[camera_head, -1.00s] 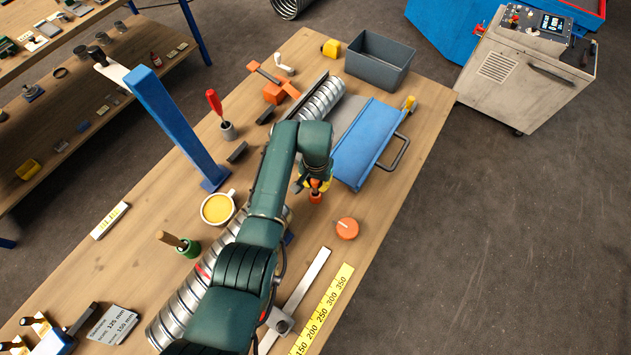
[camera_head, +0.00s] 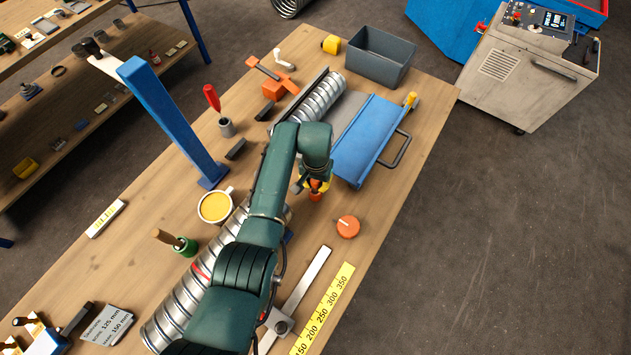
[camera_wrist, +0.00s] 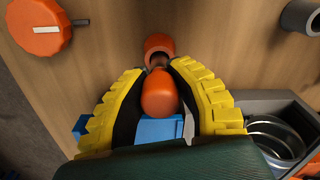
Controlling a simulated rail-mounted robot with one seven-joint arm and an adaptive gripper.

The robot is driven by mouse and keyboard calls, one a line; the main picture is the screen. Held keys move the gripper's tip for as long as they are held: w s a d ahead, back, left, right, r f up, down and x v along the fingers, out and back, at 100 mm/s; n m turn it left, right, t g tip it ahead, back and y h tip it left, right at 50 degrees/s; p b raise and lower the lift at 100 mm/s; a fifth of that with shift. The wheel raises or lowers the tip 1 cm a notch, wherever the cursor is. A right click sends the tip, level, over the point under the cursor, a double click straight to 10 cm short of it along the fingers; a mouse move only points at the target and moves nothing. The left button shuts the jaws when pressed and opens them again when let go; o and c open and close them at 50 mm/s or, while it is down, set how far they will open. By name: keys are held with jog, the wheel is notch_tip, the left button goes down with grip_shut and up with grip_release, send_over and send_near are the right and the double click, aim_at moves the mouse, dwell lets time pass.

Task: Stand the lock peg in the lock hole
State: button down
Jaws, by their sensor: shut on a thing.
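In the wrist view, the yellow-padded fingers of my gripper (camera_wrist: 160,100) are shut on the lock peg (camera_wrist: 159,92), which shows a rounded orange head. The arm and fingers hide much of the peg there.
An orange knob (camera_head: 347,227) with a white mark sits just right of the gripper. A blue tray (camera_head: 367,140) with a handle lies behind it. A silver spiral duct (camera_head: 178,312) lies under my arm, and a yellow rule (camera_head: 325,305) lies in front.

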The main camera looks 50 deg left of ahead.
jog(key=shift+f+b, duration=0.9)
jog(key=shift+f, duration=0.2)
jog(key=c, duration=0.9)
grip_release()
notch_tip(320, 180, up, 12)
